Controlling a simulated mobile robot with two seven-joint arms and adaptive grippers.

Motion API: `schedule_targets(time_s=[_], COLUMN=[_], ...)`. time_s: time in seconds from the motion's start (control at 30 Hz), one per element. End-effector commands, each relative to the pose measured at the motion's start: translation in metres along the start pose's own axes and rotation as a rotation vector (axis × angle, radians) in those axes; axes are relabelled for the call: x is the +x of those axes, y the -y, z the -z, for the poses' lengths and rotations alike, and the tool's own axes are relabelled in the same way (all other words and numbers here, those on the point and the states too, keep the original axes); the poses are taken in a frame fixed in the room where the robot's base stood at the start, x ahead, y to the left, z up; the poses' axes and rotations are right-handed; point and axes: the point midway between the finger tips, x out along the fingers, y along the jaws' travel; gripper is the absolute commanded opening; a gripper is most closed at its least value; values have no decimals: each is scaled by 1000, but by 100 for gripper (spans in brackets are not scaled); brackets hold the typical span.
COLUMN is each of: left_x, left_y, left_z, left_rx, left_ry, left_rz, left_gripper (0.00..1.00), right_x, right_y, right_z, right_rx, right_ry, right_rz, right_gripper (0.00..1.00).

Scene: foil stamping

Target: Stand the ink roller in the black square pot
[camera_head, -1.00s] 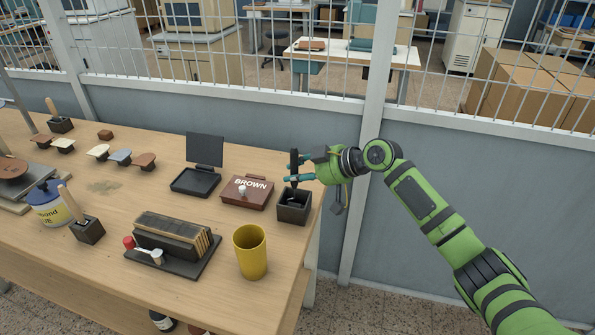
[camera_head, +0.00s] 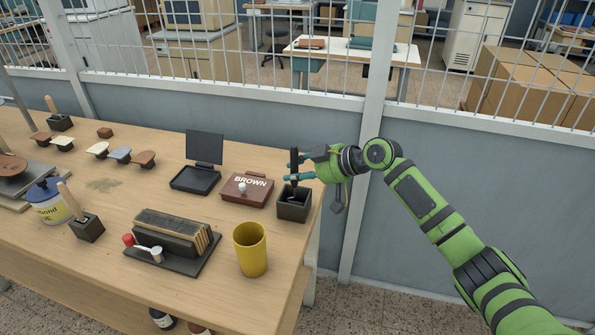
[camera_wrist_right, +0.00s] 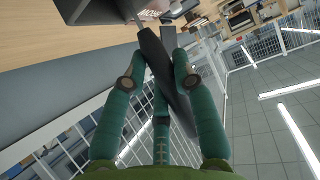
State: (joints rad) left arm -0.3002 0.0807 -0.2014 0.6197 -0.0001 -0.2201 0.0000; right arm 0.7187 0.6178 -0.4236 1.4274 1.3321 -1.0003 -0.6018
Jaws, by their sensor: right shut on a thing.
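The black square pot (camera_head: 293,211) stands open at the right end of the wooden table. My right gripper (camera_head: 293,178) is just above it, its teal fingers shut on the dark handle of the ink roller (camera_head: 294,157). The handle stands nearly upright, and the roller's lower end reaches down to the pot's opening. Whether it touches the bottom I cannot tell. In the right wrist view, the handle (camera_wrist_right: 158,60) lies between the fingers, with the dark pot (camera_wrist_right: 92,12) beyond it at the top edge. My left gripper is not in view.
A brown box marked BROWN (camera_head: 247,189) sits close left of the pot. A yellow cup (camera_head: 250,250) stands in front, and a dark rack (camera_head: 172,240) is further left. A mesh partition (camera_head: 250,125) runs behind the table. The table's right edge is close to the pot.

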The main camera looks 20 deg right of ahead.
Motion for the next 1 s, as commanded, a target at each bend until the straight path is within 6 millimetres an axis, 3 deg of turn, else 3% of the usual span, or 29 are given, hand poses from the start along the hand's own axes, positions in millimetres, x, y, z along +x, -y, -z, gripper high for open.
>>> schedule_targets(time_s=[0.1, 0.13, 0.2, 0.63, 1.0], left_x=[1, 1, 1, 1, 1], left_y=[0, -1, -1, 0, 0], left_z=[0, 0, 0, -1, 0], left_rx=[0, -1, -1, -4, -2], left_ry=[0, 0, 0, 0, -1], left_rz=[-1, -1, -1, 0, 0], left_gripper=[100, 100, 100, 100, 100], right_x=[1, 1, 0, -7, -79], right_y=[0, 0, 0, -1, 0], right_z=[-1, -1, -1, -2, -2], right_rx=[0, 0, 0, 0, -2], right_ry=[-1, -1, -1, 1, 4], right_rz=[0, 0, 0, -2, -2], right_gripper=[0, 32, 56, 56, 56])
